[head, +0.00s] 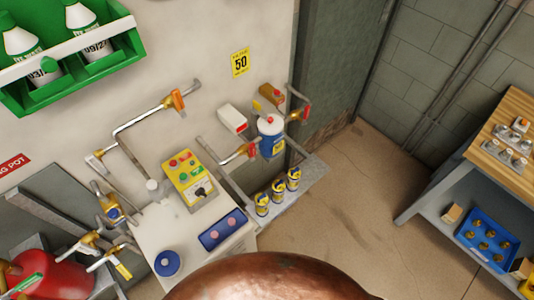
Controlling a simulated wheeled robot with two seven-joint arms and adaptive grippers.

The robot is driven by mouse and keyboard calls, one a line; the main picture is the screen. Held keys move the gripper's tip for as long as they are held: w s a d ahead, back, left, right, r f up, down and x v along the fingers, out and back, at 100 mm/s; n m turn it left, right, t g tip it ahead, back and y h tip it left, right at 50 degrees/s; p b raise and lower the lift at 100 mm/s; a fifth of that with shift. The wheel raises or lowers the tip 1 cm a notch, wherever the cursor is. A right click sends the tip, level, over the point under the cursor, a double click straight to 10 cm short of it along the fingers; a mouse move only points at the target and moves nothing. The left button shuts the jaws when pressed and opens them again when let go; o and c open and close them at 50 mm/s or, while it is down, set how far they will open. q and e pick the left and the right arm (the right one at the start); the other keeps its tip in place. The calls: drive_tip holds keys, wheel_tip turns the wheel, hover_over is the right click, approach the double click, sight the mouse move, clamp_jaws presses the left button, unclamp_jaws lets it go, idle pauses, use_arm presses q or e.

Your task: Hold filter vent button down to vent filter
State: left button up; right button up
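A filter with a blue body (270,146) and a white top stands against the wall, right of the middle of the head view. A small red button (270,119) sits on its white top. Whether the button is up or pressed is too small to tell. Pipes with red-handled valves (249,151) run beside the filter. Neither of my grippers is in view, and nothing is seen touching the button.
A yellow control box (189,177) stands on a white cabinet (180,229). Several yellow cans (262,204) stand on a grey ledge below the filter. A rounded copper surface (270,279) fills the bottom middle. The floor (345,215) to the right is clear up to a workbench (497,143).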

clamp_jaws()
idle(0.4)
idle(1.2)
